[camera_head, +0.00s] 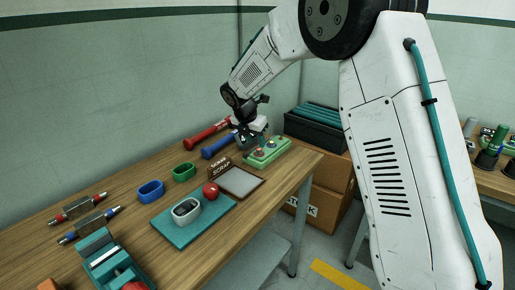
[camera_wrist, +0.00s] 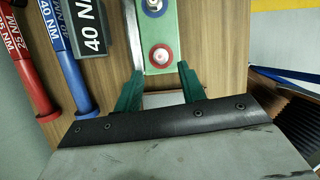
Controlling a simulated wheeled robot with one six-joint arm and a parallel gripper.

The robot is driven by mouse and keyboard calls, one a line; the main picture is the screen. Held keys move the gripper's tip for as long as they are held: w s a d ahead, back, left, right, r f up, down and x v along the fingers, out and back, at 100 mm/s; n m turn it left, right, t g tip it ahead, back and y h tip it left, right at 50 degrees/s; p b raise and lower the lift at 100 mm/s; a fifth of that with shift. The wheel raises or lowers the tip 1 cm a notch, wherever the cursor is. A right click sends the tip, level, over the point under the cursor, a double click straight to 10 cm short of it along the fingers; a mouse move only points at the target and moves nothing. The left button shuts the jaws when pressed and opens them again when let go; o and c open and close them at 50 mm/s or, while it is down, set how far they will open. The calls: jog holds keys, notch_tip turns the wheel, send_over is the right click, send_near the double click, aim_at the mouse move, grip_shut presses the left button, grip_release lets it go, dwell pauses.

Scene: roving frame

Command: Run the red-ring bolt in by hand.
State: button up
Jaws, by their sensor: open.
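The red-ring bolt (camera_wrist: 161,56) shows in the wrist view as a pale round head inside a red ring on a light green block (camera_wrist: 147,30). A blue-ring bolt (camera_wrist: 153,6) sits farther along the same block, cut by the top edge. My gripper (camera_wrist: 160,80) has its two green fingers apart, one on each side of the block's near end, with the red-ring bolt just beyond their tips. Nothing is held between them. In the head view the green block (camera_head: 268,152) lies near the bench's far right end, with my gripper (camera_head: 252,143) over it.
A red torque wrench (camera_head: 206,134) and a blue one (camera_head: 218,146) lie left of the block. A scrap tray (camera_head: 240,182), a teal mat (camera_head: 180,232) and blue and green rings lie nearer. A dark crate (camera_head: 315,132) on cardboard boxes stands beyond the bench end.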

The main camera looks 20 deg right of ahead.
aim_at(259, 151)
jog(key=x, duration=0.5)
jog(key=shift+c, duration=0.3)
grip_shut()
